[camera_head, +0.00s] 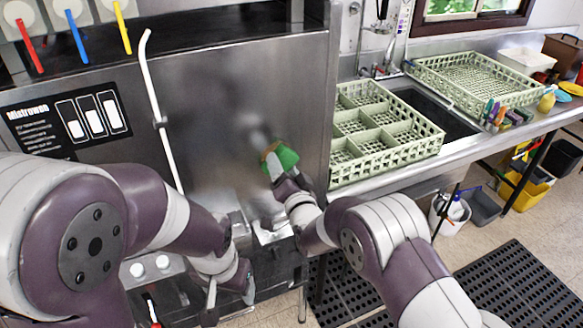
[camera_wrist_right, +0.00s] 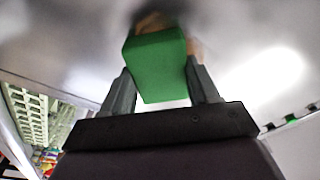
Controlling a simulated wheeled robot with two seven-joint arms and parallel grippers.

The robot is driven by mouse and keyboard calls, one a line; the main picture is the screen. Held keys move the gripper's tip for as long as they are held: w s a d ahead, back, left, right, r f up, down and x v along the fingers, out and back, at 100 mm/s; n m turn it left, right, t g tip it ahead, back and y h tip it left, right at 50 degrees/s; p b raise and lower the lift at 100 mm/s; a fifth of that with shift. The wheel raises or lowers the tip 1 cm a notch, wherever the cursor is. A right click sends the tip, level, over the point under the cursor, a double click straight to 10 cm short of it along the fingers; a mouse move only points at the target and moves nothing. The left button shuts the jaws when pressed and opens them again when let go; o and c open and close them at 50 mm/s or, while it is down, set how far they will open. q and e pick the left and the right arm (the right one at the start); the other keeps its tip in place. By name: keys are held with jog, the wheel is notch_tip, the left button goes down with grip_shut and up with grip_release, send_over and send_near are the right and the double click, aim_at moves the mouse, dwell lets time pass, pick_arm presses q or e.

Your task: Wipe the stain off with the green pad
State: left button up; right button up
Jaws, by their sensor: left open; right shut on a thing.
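The green pad (camera_head: 284,157) has a green side and a tan-brown side. It is up against the upright steel front of the machine (camera_head: 205,110), or very close to it; contact is hard to tell. My right gripper (camera_head: 279,172) is shut on the pad. In the right wrist view the pad (camera_wrist_right: 155,65) sits between both fingers (camera_wrist_right: 158,88). A dark blurred smudge (camera_head: 258,133) shows on the steel just above the pad; I cannot tell stain from reflection. My left gripper (camera_head: 230,296) is low in front of the machine, open and empty.
A white pipe (camera_head: 157,110) runs down the panel left of the pad. Green dish racks (camera_head: 385,135) stand on the steel counter to the right, beside a sink (camera_head: 435,112). Black mats (camera_head: 520,290) lie on the floor.

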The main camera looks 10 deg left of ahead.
aim_at(298, 157)
jog(key=s+a, duration=0.1)
jog(key=s+a+b, duration=0.1)
jog(key=a, duration=0.1)
jog(key=shift+s+a, duration=0.15)
jog(key=shift+a, duration=0.05)
jog(key=shift+d+r, duration=0.1)
jog(key=shift+r, duration=0.75)
jog(key=w+d+b, duration=0.1)
jog(key=w+d, duration=0.1)
jog(key=d, duration=0.1)
jog(key=shift+w+d+f+b, duration=0.15)
jog(key=shift+w+d+b, duration=0.1)
jog(key=shift+w+b, duration=0.1)
jog(key=shift+w+d+b, duration=0.3)
jog(key=shift+w+d, duration=0.05)
jog(key=shift+d, duration=0.2)
jog(key=shift+w+d+b, duration=0.3)
jog(key=shift+d, duration=0.2)
jog(key=shift+w+d, duration=0.35)
jog(key=shift+d, duration=0.2)
